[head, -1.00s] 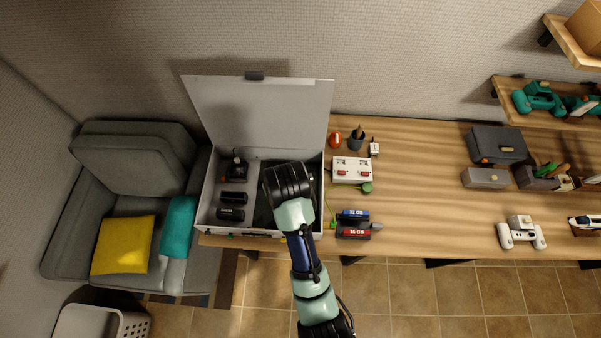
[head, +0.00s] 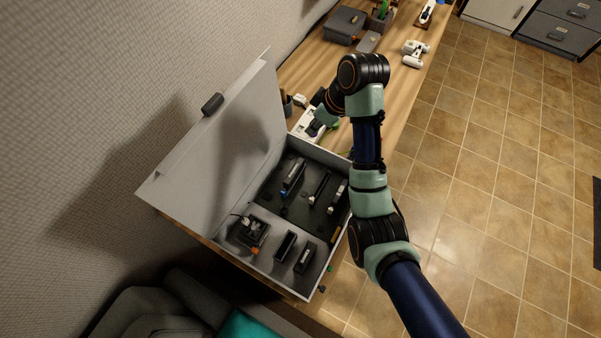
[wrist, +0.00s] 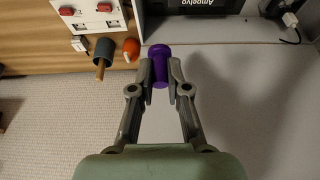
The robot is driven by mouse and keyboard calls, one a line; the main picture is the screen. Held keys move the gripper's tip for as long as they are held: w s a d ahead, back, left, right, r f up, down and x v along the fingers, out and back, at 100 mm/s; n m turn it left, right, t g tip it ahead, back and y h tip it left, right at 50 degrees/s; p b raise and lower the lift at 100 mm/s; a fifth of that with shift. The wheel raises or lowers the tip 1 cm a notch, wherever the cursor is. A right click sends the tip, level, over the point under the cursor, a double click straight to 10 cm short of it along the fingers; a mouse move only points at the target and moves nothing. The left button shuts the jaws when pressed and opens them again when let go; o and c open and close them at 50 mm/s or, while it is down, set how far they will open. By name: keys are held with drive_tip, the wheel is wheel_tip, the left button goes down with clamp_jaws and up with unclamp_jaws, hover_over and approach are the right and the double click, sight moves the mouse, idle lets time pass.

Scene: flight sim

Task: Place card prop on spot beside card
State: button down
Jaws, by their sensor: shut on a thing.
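My gripper (wrist: 160,82) is shut on a purple cylinder (wrist: 160,55) in the wrist view. It has a rounded, wider end and sits between both fingertips. I cannot tell for certain whether this is the card prop. The gripper is over the area between the open case (wrist: 230,30) and the white panel with red buttons (wrist: 98,14). In the head view my arm hides most of the gripper, near the panel (head: 305,122). No card is clearly visible now, nor is the spot beside it.
An orange object (wrist: 131,48) and a dark cup with a wooden stick (wrist: 104,50) stand close left of the gripper. The case's raised lid (head: 225,130) stands beside the arm. A white controller-like object (head: 414,52) lies further along the wooden table (head: 310,68).

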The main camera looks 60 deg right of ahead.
sight(308, 166)
drive_tip(key=shift+d, duration=0.15)
wheel_tip(308, 166, down, 20)
drive_tip(key=b, duration=0.2)
drive_tip(key=shift+b, duration=0.3)
drive_tip(key=shift+f, duration=0.15)
drive_tip(key=c, duration=1.4)
unclamp_jaws()
drive_tip(key=shift+s+r, duration=0.1)
drive_tip(key=shift+r, duration=0.35)
drive_tip(key=p+v, duration=0.1)
drive_tip(key=v, duration=1)
drive_tip(key=shift+s+r, duration=0.1)
drive_tip(key=shift+r, duration=0.2)
